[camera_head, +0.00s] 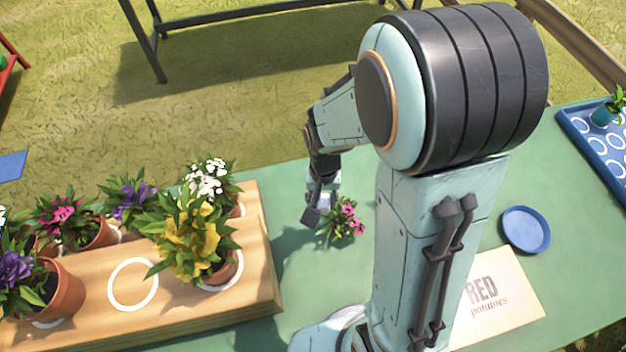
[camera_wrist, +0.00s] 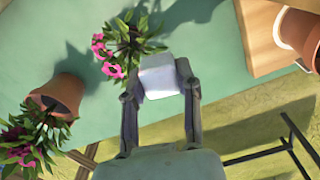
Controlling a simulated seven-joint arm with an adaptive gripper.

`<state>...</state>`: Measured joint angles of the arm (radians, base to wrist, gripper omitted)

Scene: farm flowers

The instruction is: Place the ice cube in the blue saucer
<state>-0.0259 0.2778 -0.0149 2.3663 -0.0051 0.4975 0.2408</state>
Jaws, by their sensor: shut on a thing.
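The pale, whitish ice cube (camera_wrist: 160,76) sits between the two fingers of my gripper (camera_wrist: 160,88) in the wrist view, and the fingers are shut on it. In the head view my gripper (camera_head: 322,205) hangs over the green table, close beside a pink-flowered plant. The cube is hard to make out there. The blue saucer (camera_head: 526,229) lies on the table to the right of my arm and looks empty. It is well apart from my gripper and does not show in the wrist view.
A pink-flowered plant (camera_head: 343,220) is right by my gripper. The wrist view also shows a tilted terracotta pot (camera_wrist: 62,92). A wooden board (camera_head: 262,270) with potted flowers stands left. A "RED potatoes" card (camera_head: 510,290) lies near the saucer, and a blue tray (camera_head: 590,145) is far right.

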